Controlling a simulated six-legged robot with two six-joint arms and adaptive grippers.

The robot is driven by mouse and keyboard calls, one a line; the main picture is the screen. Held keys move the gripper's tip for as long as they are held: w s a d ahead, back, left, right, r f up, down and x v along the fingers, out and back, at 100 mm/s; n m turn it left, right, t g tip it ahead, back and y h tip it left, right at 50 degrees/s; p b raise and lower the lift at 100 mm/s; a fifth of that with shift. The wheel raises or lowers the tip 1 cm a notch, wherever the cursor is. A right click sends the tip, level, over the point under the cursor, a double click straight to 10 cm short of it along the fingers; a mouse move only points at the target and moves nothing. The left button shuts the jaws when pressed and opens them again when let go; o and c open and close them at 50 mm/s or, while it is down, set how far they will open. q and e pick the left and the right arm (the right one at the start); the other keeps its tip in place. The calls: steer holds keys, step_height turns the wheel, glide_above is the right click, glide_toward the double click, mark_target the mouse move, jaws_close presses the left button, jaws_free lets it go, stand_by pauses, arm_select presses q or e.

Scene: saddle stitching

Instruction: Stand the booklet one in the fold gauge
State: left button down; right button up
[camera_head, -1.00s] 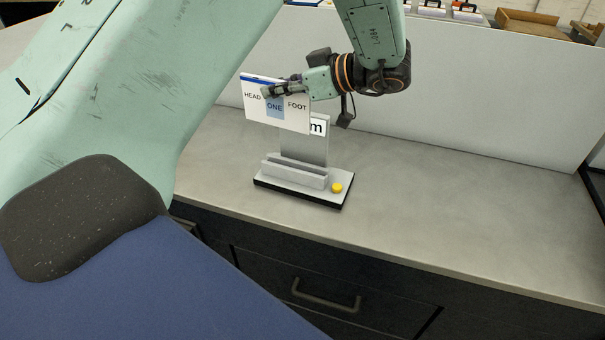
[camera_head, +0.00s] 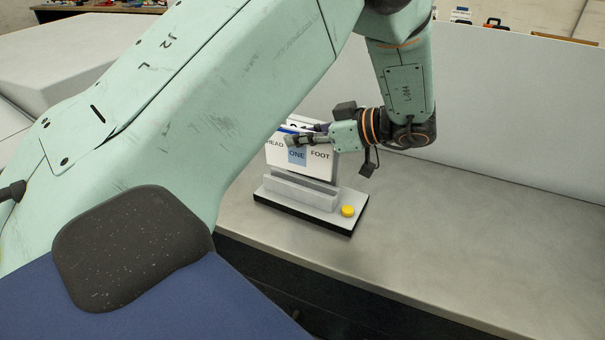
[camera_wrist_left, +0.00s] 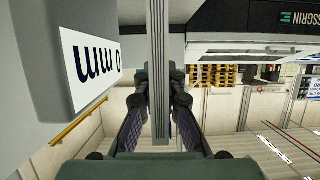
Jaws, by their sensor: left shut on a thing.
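The white booklet one (camera_head: 320,163), marked HEAD, ONE and FOOT with a blue patch and blue top edge, is upright. My left gripper (camera_head: 297,139) is shut on its upper part. In the left wrist view the gripper (camera_wrist_left: 160,112) pinches the booklet (camera_wrist_left: 158,50), seen edge-on. The fold gauge (camera_head: 310,200) has a grey slotted block on a dark-edged base, a yellow button (camera_head: 347,211) and an upright back plate. The booklet stands before this plate, its lower edge close to the block; I cannot tell whether it is in the slot. My right gripper is not in view.
The gauge stands on a grey counter (camera_head: 450,250) with free room to the right. A pale panel (camera_head: 500,110) runs along the back. In the left wrist view a sign reading 0 mm (camera_wrist_left: 90,58) is close left of the booklet.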

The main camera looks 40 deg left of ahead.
mark_target(302, 164)
arm_select(q)
steer(key=shift+s+f, duration=0.2)
steer(key=shift+f, duration=0.55)
steer(key=shift+w+d+f, duration=0.25)
steer(key=shift+d+f, duration=0.05)
steer(key=shift+f, duration=0.3)
step_height(302, 164, down, 3)
steer(key=shift+f, duration=0.1)
steer(key=shift+s+a+f, duration=0.15)
steer(key=shift+a+f, duration=0.05)
steer(key=shift+f, duration=0.1)
steer(key=c, duration=1.7)
jaws_free()
steer(key=shift+w+d, duration=0.2)
steer(key=shift+o, duration=1.1)
steer(key=shift+s+a, duration=0.1)
